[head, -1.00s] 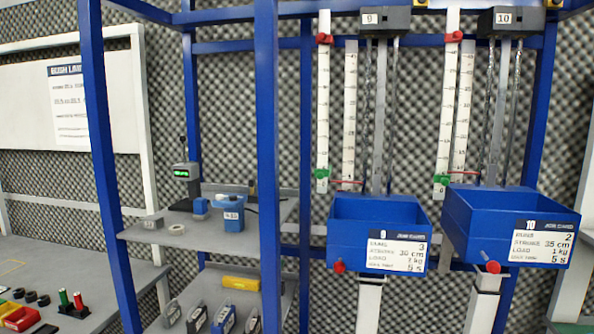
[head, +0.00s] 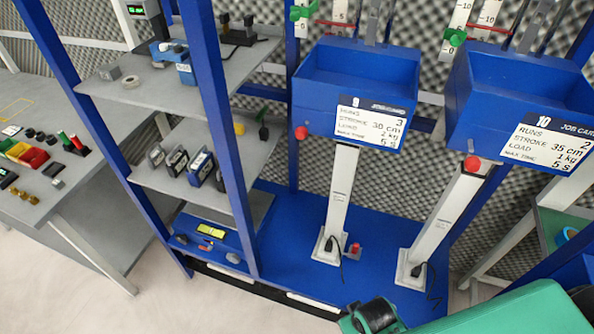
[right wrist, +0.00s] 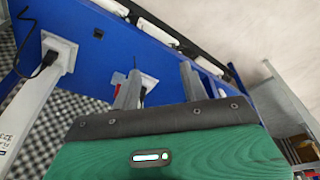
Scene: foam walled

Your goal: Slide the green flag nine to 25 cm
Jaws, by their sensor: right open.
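The green flag of station nine (head: 300,12) is clipped on the white scale at the top edge of the head view, left of centre. The scale (head: 310,28) is cut off above it, so only its lowest part shows. Below it hangs the blue box with the number 9 card (head: 352,72). My right gripper (right wrist: 158,85) shows in the right wrist view with its two grey fingers apart and nothing between them. It points down toward the blue base and is far from the flag. My left gripper is not in view.
A second green flag (head: 456,37) sits on station ten's scale, above its blue box (head: 530,90). Red knobs (head: 301,133) stick out by the boxes. A blue post (head: 215,120) and grey shelves (head: 175,185) stand at left. My green right arm crosses the bottom right.

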